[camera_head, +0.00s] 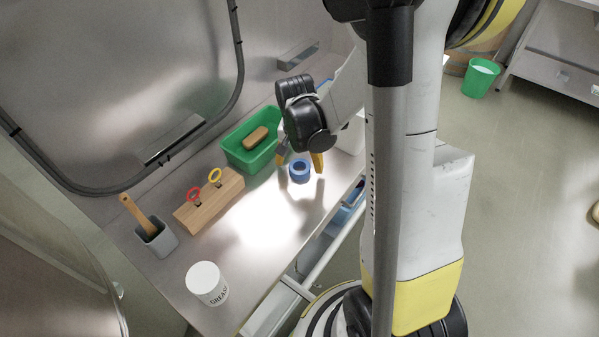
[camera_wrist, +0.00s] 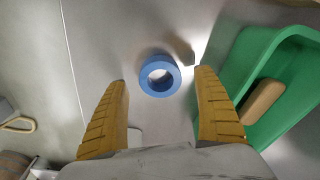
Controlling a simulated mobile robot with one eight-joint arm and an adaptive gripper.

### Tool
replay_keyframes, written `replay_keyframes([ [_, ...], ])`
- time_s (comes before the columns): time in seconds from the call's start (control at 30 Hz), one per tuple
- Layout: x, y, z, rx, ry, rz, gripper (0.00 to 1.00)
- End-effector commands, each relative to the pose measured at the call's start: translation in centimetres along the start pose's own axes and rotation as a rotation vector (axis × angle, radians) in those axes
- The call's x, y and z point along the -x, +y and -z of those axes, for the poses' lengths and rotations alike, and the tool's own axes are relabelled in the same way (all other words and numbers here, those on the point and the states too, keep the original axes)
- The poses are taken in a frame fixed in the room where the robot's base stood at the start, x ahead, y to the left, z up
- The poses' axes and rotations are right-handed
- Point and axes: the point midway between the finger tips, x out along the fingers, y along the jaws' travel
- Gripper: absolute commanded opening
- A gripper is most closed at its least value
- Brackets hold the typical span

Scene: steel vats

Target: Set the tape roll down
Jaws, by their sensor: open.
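The blue tape roll (camera_head: 300,171) lies flat on the steel worktop (camera_head: 265,225), in front of the green bin. In the wrist view the tape roll (camera_wrist: 160,76) shows between and a little beyond my two yellow fingers. My gripper (camera_head: 300,163) is open above the worktop, its fingers on either side of the roll. In the wrist view my gripper (camera_wrist: 164,82) has clear gaps between each finger and the roll. Nothing is held.
A green bin (camera_head: 233,157) holding a brown block (camera_head: 256,138) stands close behind. A wooden block (camera_head: 209,199) with red and yellow rings, a grey cup (camera_head: 157,240) with a wooden handle, and a white grease can (camera_head: 207,284) stand left. The worktop between is clear.

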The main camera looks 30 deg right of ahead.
Motion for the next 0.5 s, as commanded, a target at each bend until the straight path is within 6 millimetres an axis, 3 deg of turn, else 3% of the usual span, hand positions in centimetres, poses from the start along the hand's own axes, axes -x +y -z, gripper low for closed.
replay_keyframes([
  [0.03,-1.33,0.00,-0.04,0.000,0.000,0.000,0.80],
  [0.1,-2.03,0.00,-0.03,0.000,0.000,0.000,0.80],
  [0.33,-2.02,0.01,-0.01,0.000,0.000,0.000,0.80],
  [0.5,-2.00,0.01,-0.01,0.000,0.000,0.000,0.28],
])
